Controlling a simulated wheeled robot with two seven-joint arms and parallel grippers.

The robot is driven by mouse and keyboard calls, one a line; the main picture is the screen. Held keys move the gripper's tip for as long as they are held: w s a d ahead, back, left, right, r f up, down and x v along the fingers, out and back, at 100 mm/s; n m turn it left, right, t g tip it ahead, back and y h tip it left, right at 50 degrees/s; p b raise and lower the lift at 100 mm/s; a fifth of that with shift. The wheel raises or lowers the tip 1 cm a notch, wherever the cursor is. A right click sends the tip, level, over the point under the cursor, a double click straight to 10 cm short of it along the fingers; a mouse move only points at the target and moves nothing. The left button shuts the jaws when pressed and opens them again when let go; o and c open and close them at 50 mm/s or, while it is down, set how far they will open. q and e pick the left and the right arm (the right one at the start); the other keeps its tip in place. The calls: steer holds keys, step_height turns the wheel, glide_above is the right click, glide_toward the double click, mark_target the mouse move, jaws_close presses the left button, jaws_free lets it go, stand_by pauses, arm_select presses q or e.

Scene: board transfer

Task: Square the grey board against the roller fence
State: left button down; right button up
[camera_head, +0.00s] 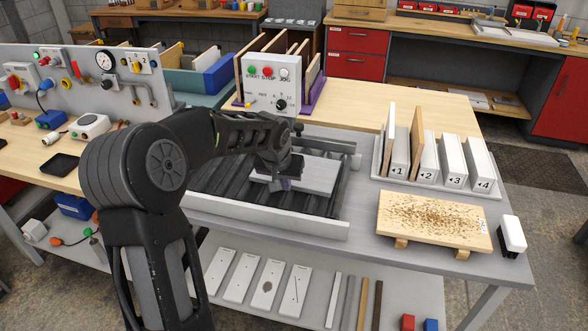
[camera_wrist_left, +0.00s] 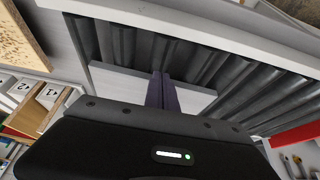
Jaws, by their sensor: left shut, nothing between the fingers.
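The grey board (camera_head: 317,175) lies flat on the dark rollers (camera_head: 222,178) of the conveyor bed, towards its right end. Bare rollers show between the board and the long pale fence rail (camera_head: 270,217) along the near side, so the two are apart there. The board's near edge looks roughly parallel to that rail. In the left wrist view the board (camera_wrist_left: 120,84) is partly hidden by my gripper body. My left gripper (camera_head: 284,184) is shut and empty, its purple fingertips (camera_wrist_left: 162,92) at the board's near edge; contact is hard to tell. My right gripper is out of view.
A control box (camera_head: 270,82) with buttons stands behind the bed. To the right are numbered slots (camera_head: 427,160) holding upright boards, a speckled wooden board (camera_head: 434,221) on blocks and a white-and-black block (camera_head: 512,234). Sample plates (camera_head: 266,285) lie on the lower shelf.

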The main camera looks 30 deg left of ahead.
arm_select(q)
steer(key=shift+b+x, duration=0.4)
steer(key=shift+x, duration=0.6)
steer(key=shift+w+a+r+p, duration=0.1)
steer(key=shift+w+a+p, duration=0.3)
steer(key=shift+w, duration=0.6)
steer(key=shift+w+a+f+p, duration=0.1)
steer(key=shift+w+a+p, duration=0.3)
steer(key=shift+w, duration=0.6)
steer(key=shift+w+a+r+p, duration=0.1)
steer(key=shift+w+a+p, duration=0.3)
steer(key=shift+w, duration=0.6)
steer(key=shift+d, duration=0.15)
steer(key=shift+s, duration=0.1)
steer(key=shift+s+d+b, duration=0.1)
steer(key=shift+s+b, duration=0.25)
steer(key=shift+b, duration=0.05)
steer(key=shift+s+d+b, duration=0.35)
steer(key=shift+s+b, duration=0.05)
steer(key=shift+s, duration=0.35)
